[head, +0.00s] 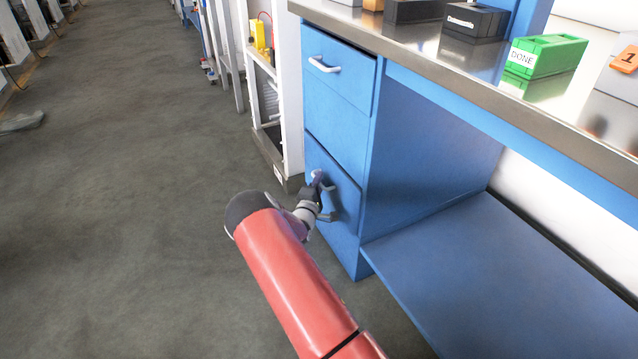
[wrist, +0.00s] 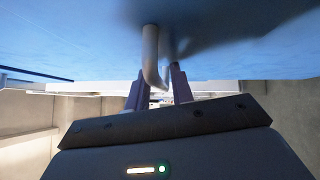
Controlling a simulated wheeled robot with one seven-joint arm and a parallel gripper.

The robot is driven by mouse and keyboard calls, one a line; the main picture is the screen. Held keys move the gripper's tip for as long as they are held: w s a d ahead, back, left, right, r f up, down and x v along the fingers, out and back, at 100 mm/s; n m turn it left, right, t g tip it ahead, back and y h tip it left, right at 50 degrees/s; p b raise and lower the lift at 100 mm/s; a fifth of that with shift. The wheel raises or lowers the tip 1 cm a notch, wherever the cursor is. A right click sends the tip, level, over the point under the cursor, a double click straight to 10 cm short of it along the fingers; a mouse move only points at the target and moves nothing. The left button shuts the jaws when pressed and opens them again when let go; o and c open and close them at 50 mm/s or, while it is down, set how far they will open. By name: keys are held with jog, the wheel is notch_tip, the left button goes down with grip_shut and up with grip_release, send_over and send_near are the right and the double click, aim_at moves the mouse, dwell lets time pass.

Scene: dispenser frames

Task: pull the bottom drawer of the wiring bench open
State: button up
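The bottom drawer (head: 345,204) is the lower blue front in the bench's drawer unit, and it looks shut or nearly so. Its pale curved handle (head: 317,177) is partly covered by my gripper (head: 328,201), which is at the drawer front. In the wrist view the handle (wrist: 151,62) comes down from the blue front and its bend lies between the two fingertips of my gripper (wrist: 159,76). The fingers are close on both sides of the handle, but I cannot tell whether they grip it.
The top drawer, with its white handle (head: 324,65), is shut. A blue lower shelf (head: 500,265) lies right of the drawer unit. A white rack (head: 290,95) stands close to its left. A green bin (head: 548,55) stands on the benchtop.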

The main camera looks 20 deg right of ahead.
grip_shut()
jog(key=a+b, duration=0.4)
jog(key=a, duration=2)
jog(key=shift+s, duration=0.45)
jog(key=shift+o, duration=1.2)
grip_release()
jog(key=shift+d, duration=0.1)
jog(key=v, duration=0.7)
jog(key=shift+s+a, duration=0.3)
